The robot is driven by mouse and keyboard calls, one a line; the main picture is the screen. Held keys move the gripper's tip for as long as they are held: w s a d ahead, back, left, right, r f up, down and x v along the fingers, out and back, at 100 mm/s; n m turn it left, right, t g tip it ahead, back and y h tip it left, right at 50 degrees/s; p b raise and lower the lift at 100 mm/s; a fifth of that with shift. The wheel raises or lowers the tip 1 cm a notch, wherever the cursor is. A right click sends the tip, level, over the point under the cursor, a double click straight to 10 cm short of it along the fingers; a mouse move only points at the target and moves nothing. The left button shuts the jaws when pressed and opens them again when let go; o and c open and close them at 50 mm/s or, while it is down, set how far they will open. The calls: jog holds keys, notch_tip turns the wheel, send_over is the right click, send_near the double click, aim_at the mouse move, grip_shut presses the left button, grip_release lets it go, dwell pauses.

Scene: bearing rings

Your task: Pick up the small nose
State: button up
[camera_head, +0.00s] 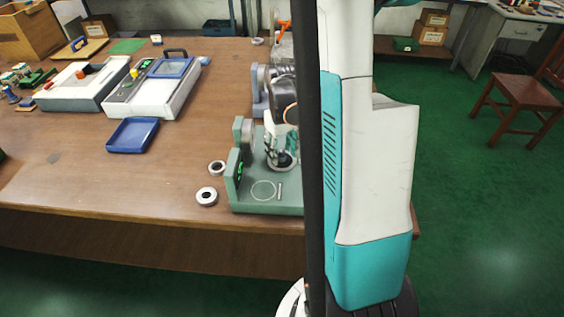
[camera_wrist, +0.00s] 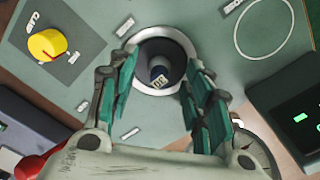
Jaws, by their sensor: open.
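A dark, round-sided piece marked with digits (camera_wrist: 158,72), which looks like the small nose, stands inside a light ring-shaped seat (camera_wrist: 188,43) in the wrist view. In the head view the dark piece (camera_head: 285,160) shows low on the green fixture (camera_head: 240,207). My gripper (camera_wrist: 160,65) is open, with one teal finger on each side of the piece. The fingers reach down beside it; I cannot tell if they touch it. In the head view my gripper (camera_head: 281,148) is just above the piece, partly hidden by my arm.
Two metal rings (camera_head: 206,196) (camera_head: 216,167) lie on the table left of the fixture. A yellow knob (camera_wrist: 47,43) stands on the fixture plate. A blue tray (camera_head: 133,135) and white boxed devices (camera_head: 165,88) are farther left. The front left of the table is clear.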

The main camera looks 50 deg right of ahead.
jog(key=shift+f, duration=0.65)
jog(key=shift+r, duration=0.1)
jog(key=shift+c, duration=0.6)
grip_shut()
